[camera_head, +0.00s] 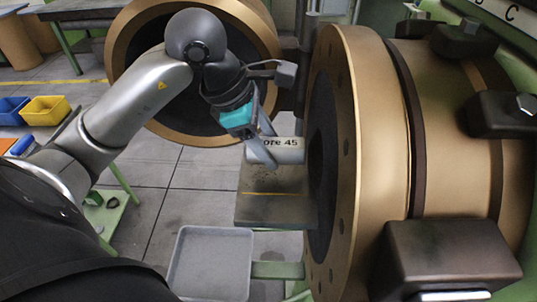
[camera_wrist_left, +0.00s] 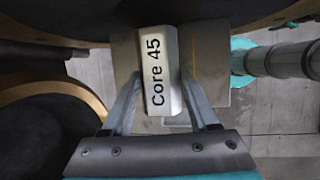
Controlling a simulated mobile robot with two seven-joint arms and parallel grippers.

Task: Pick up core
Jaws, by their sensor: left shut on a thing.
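The core is a pale block labelled "Core 45"; it shows in the head view (camera_head: 290,151) and in the left wrist view (camera_wrist_left: 158,68). My left gripper (camera_head: 267,146) is shut on it, with one finger on each long side in the left wrist view (camera_wrist_left: 161,85). The core is over a flat metal plate (camera_head: 274,211) in front of the extruder opening. I cannot tell whether it touches the plate. The gripper hides part of the core's left end in the head view. My right gripper is not in view.
A large bronze-rimmed extruder (camera_head: 365,160) stands close on the right. Another round bronze ring (camera_head: 125,45) is behind my left arm. A grey tray (camera_head: 212,262) lies below the plate. Yellow (camera_head: 45,110) and blue (camera_head: 12,109) bins are at the far left.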

